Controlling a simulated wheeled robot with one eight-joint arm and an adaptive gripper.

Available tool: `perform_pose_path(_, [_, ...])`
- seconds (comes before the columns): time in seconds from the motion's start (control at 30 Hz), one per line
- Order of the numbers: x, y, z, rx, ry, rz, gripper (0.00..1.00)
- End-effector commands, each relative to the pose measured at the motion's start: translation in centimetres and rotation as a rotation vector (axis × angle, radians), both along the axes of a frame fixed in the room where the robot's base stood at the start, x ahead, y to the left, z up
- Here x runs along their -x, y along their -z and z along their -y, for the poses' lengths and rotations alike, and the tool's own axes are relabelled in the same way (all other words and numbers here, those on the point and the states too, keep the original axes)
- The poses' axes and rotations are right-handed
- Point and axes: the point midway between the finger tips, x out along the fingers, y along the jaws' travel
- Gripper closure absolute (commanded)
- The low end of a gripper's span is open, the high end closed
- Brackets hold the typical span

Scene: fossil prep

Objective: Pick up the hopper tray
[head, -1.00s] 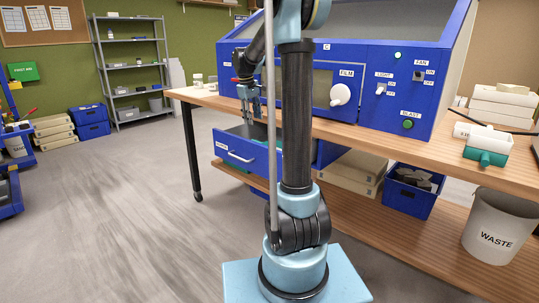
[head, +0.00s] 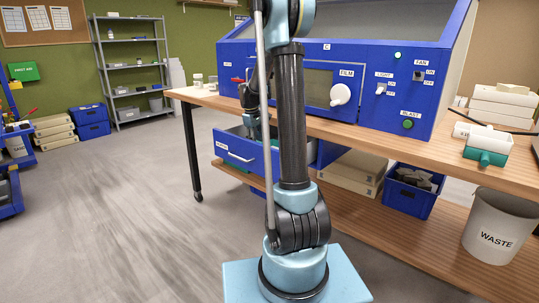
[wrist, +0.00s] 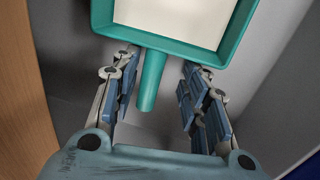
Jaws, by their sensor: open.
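The hopper tray is a teal-rimmed tray (wrist: 103,18) with a pale inside and a short teal handle, at the top of the wrist view. It lies in the open blue drawer (head: 235,152) under the bench. My gripper (wrist: 158,88) is open, with the handle between its two fingers in the picture and a gap on each side. I cannot tell whether the fingers are level with the handle. In the head view my gripper reaches down into the drawer, mostly hidden by my arm, and the tray cannot be made out clearly.
The wooden bench top (head: 355,132) runs just above the drawer, with a blue cabinet (head: 436,95) on it. The drawer's walls stand close around my gripper. A blue bin (head: 408,203) and a waste bucket (head: 497,238) are to the right. The floor at left is clear.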

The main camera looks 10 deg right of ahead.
Motion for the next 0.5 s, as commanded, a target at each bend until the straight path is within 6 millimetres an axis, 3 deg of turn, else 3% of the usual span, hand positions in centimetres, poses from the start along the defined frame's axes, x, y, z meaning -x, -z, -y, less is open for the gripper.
perform_pose_path(0.17, [-0.2,1.6,0.3,0.0,0.0,0.0,0.59])
perform_pose_path(0.43, [-0.2,1.8,0.3,0.0,0.0,0.0,0.59])
perform_pose_path(0.5, [-0.2,1.8,0.3,0.0,0.0,0.0,0.75])
